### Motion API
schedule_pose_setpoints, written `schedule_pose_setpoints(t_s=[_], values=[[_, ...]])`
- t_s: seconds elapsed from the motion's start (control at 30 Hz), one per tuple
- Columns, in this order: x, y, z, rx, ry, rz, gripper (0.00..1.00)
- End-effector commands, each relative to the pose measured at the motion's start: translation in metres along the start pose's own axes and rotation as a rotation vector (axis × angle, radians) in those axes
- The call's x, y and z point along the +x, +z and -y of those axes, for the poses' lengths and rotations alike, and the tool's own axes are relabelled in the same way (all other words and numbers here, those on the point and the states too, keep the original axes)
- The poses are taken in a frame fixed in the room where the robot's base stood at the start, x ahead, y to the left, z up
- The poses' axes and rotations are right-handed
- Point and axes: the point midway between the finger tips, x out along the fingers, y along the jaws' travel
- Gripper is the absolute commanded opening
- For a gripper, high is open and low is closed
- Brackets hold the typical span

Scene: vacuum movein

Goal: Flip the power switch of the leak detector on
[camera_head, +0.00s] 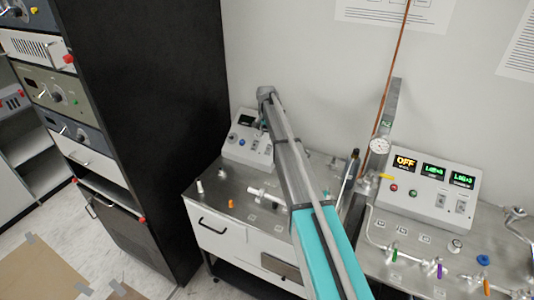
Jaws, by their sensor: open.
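A small grey control box (244,140) with a dark screen, a blue knob and small rocker switches stands at the back of the left cabinet top. A second grey control box (430,186) on the right bench has an orange OFF display, two green number displays, red and green buttons and two rocker switches (441,200). No readable label tells which box is the leak detector. My arm reaches up from the bottom; my gripper (266,97), at its far end, is small, open and just above the right part of the left box. Contact with a switch cannot be made out.
A black rack (150,120) stands close on the left. The left cabinet top (212,184) carries small fittings. On the right bench are a round gauge (380,146), pipes and coloured valve handles. A thin brown tube (393,60) rises along the wall.

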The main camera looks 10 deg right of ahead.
Motion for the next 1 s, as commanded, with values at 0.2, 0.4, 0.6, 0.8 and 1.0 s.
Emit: schedule_pose_setpoints(t_s=[0.2,0.4,0.6,0.8,1.0], values=[[0.021,0.0,0.0,0.001,0.0,0.0,0.48],[0.036,-0.001,-0.001,0.001,0.0,0.0,0.48],[0.052,-0.001,-0.001,0.001,0.0,0.0,0.48],[0.067,-0.001,-0.001,0.002,0.0,0.0,0.48],[0.081,-0.002,-0.002,0.003,0.0,0.0,0.48]])
